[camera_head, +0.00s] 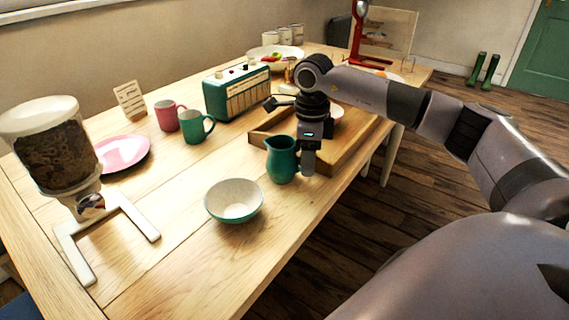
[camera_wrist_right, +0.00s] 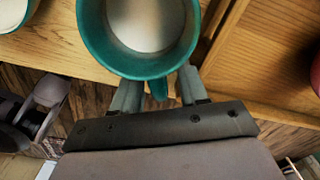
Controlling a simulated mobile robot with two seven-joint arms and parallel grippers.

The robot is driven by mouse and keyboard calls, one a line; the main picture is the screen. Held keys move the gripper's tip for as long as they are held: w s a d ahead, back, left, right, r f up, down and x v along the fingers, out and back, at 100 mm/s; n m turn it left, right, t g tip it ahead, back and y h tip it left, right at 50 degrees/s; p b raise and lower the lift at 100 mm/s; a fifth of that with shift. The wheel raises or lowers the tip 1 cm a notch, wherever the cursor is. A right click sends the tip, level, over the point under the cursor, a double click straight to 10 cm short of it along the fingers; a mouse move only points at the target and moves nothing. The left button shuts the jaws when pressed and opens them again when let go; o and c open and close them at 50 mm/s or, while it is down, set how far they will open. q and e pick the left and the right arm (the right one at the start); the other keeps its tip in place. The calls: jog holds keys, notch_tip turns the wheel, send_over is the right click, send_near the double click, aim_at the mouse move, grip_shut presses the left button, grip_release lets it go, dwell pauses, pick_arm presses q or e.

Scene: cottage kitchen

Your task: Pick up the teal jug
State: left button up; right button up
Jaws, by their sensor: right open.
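The teal jug (camera_head: 281,160) stands upright on the wooden table near its right-hand edge, beside a wooden tray. My right gripper (camera_head: 308,163) points down at the jug's right side. In the right wrist view I look down into the jug (camera_wrist_right: 145,72), with its teal rim and pale inside. There the open fingers of my right gripper (camera_wrist_right: 158,90) lie on either side of the jug's handle, with gaps visible.
A teal bowl (camera_head: 234,201) with a pale inside stands left of the jug. The wooden tray (camera_head: 353,157) lies just behind it. Mugs (camera_head: 196,126), a teal radio (camera_head: 236,93), a pink plate (camera_head: 123,153) and a cereal dispenser (camera_head: 53,150) stand farther left.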

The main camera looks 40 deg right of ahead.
grip_shut()
jog(key=shift+r, duration=0.2)
